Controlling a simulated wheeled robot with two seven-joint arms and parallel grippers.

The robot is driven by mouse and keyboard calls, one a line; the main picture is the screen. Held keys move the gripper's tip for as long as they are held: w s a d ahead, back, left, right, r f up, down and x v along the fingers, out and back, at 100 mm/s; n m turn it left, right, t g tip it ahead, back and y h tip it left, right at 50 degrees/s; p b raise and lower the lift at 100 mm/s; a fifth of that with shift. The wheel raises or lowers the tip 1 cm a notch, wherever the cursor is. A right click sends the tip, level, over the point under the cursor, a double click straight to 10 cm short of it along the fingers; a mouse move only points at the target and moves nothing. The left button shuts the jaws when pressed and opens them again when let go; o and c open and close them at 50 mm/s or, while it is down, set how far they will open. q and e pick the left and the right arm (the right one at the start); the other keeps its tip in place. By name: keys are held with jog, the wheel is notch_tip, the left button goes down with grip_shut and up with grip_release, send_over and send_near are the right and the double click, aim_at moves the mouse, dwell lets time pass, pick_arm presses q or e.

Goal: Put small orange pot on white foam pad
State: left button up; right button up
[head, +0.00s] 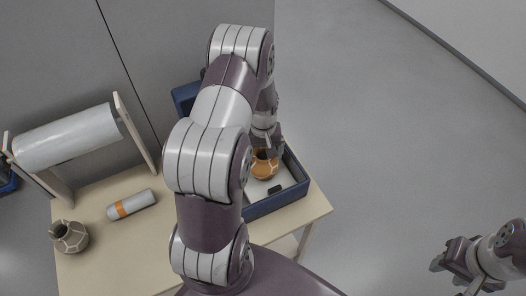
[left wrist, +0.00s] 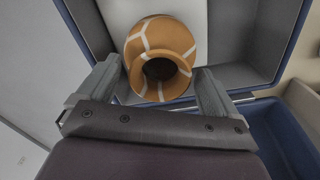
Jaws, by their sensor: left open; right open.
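The small orange pot (head: 264,165) has pale crossing lines and a dark mouth. It is inside a blue-walled box, over a white foam pad (head: 256,190). In the left wrist view the pot (left wrist: 158,55) stands between the fingers, its mouth toward the camera, with the white pad (left wrist: 197,14) behind it. My left gripper (left wrist: 155,85) is open, with one finger on each side of the pot; I cannot tell if they touch it. In the head view my left gripper (head: 267,138) is partly hidden by my arm. My right gripper (head: 450,268) is open and empty, off to the right.
The blue box (head: 287,200) stands at the table's right end, with a small dark item (head: 275,189) inside. A brown pot (head: 69,236), a grey cylinder with an orange band (head: 131,205) and a paper roll on a stand (head: 70,138) are left on the table (head: 110,255).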

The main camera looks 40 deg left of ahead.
pick_arm(q)
notch_tip(320, 180, up, 11)
jog(key=b, duration=0.1)
jog(key=s+d+r+m, duration=0.1)
jog(key=s+d+m, duration=0.3)
jog(key=d, duration=0.3)
jog(key=s+d+r+m+t, duration=0.1)
jog(key=s+d+r+m, duration=0.1)
jog(key=s+d+m, duration=0.2)
jog(key=s+d, duration=0.2)
jog(key=d, duration=0.2)
jog(key=shift+s+d, duration=0.1)
jog(key=shift+d, duration=0.05)
